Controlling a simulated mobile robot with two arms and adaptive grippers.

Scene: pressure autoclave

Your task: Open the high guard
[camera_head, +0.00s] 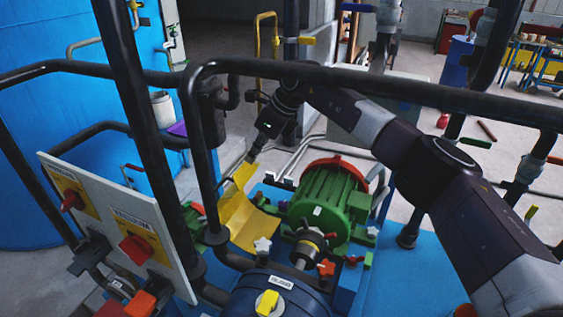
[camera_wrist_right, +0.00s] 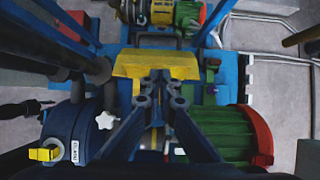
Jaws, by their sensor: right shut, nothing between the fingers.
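The yellow curved guard (camera_head: 248,218) stands tilted up beside the shaft coupling (camera_head: 308,246), between the blue pump body and the green motor. The coupling is uncovered. My right gripper (camera_head: 251,158) is shut and empty, with its fingertips at the guard's upper edge; I cannot tell if they touch it. In the right wrist view the closed fingers (camera_wrist_right: 161,78) point at the yellow guard (camera_wrist_right: 150,63), overlapping its near edge. My left gripper is in neither view.
The green motor (camera_head: 325,200) with a red end is right of the guard. Black rails (camera_head: 400,92) cross above the machine. A white panel (camera_head: 120,225) with red switches stands at left. The blue pump body (camera_head: 285,293) carries a yellow knob. Pipes run on the floor behind.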

